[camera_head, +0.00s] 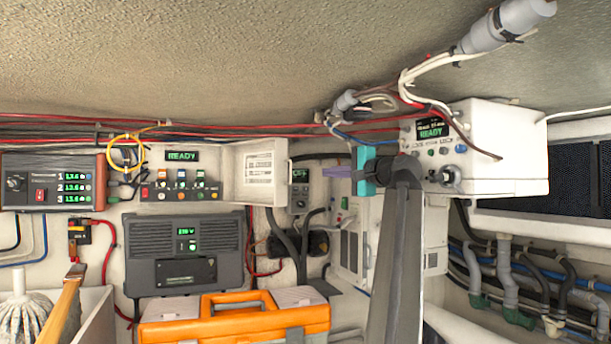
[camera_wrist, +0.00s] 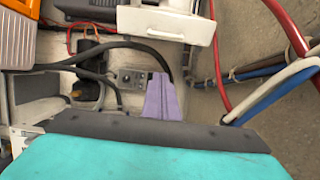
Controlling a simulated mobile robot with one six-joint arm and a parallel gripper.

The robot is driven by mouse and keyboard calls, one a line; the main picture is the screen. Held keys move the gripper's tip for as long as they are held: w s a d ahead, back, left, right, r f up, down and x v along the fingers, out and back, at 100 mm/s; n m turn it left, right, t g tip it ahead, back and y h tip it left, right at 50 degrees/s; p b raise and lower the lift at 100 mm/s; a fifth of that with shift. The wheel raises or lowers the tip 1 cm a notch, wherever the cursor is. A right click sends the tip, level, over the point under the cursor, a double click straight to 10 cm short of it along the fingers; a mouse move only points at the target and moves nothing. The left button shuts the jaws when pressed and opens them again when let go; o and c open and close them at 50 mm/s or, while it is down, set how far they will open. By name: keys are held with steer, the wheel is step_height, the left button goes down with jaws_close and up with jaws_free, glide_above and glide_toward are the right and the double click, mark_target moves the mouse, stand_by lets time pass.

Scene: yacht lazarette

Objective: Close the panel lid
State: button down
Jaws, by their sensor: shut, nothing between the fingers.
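The panel (camera_head: 180,190) with several coloured switches and a READY display is on the back wall, left of centre in the head view. Its white lid (camera_head: 259,172) stands swung open at the panel's right side, its labelled inner face showing. The lid also shows at the top of the wrist view (camera_wrist: 165,22). My gripper (camera_head: 328,172) is to the right of the lid and apart from it, with its lavender fingers pointing left. In the wrist view the fingers (camera_wrist: 159,88) are together and empty. The lid's hinge is not clearly visible.
A small grey control box (camera_head: 299,190) with thick black cables is just right of the lid. A dark power unit (camera_head: 185,255) and an orange toolbox (camera_head: 235,320) are below. A white READY unit (camera_head: 480,150) and hanging cables are close to my arm.

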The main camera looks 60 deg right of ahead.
steer(key=shift+w+a+f, duration=0.1)
steer(key=shift+w, duration=0.2)
steer(key=w+p, duration=0.5)
steer(key=w, duration=0.4)
steer(key=shift+w+a, duration=0.15)
steer(key=shift+a, duration=0.25)
stand_by(0.5)
